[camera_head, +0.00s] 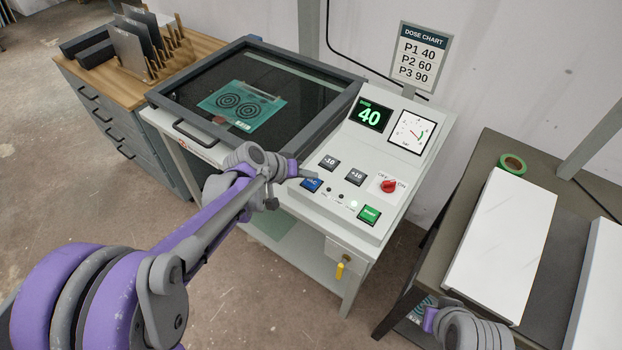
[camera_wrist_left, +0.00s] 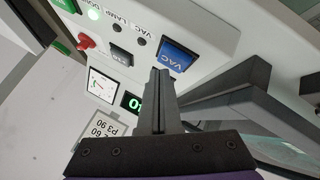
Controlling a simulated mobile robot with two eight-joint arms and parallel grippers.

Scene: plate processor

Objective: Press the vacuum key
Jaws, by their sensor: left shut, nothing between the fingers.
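The blue VAC key (camera_head: 311,184) sits at the lower left of the sloped control panel (camera_head: 331,210). My left gripper (camera_head: 309,172) is shut and empty, and its tips are close beside the key, partly in front of it. In the left wrist view the blue VAC key (camera_wrist_left: 178,56) is just beyond the shut fingertips (camera_wrist_left: 160,72), a little to the right. I cannot tell whether the tips touch it.
The panel also has -10 (camera_head: 328,163) and +10 (camera_head: 355,177) keys, a red knob (camera_head: 389,186), a green key (camera_head: 370,214), a display (camera_head: 370,114) reading 40 and a gauge (camera_head: 411,133). The framed glass lid (camera_head: 310,66) is left; a dark table (camera_head: 497,153) stands right.

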